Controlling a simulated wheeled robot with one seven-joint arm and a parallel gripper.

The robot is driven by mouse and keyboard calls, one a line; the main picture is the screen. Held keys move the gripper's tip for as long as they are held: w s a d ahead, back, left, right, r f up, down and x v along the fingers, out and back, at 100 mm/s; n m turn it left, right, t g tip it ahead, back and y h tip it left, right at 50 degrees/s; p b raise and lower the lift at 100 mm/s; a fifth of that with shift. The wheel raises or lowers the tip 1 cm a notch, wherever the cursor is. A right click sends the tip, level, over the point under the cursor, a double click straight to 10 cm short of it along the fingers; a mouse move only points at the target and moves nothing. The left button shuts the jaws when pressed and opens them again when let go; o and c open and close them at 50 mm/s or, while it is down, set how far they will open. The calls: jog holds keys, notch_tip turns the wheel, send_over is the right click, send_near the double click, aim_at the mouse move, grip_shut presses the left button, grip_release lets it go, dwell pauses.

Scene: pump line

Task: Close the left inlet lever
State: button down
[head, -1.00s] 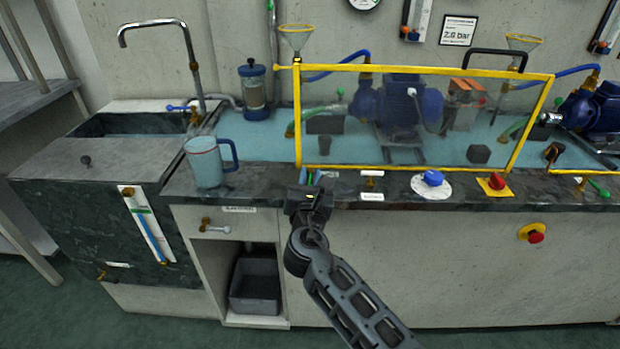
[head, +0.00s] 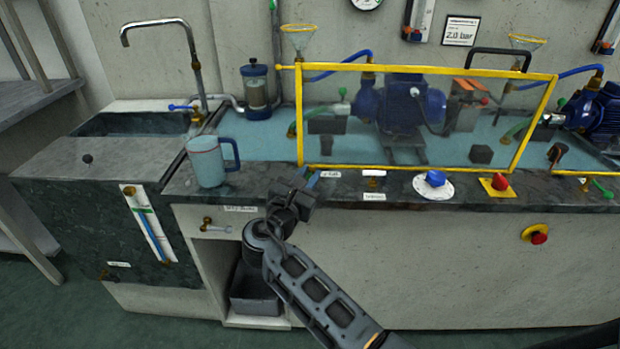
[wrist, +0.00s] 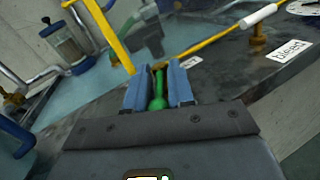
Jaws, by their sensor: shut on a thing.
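The left inlet lever, a green handle with a rounded end (wrist: 157,101), sits between my gripper's blue fingers (wrist: 158,84) in the wrist view. My gripper is shut on it. In the head view my gripper (head: 312,181) is at the counter's front edge, below the left corner of the yellow-framed guard. The fingers and wrist hide most of the lever and its valve there. In the wrist view the lever points from the valve side back toward my palm. I cannot tell how far it is turned.
The clear guard with a yellow frame (head: 301,120) stands just behind. A blue jug (head: 207,162) is left on the counter. A white-handled bleed valve (head: 375,173), blue knob (head: 435,178) and red knob (head: 500,181) lie to the right.

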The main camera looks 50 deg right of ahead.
jog(key=shift+g, duration=0.5)
jog(key=c, duration=1.2)
grip_release()
jog(key=v, duration=0.8)
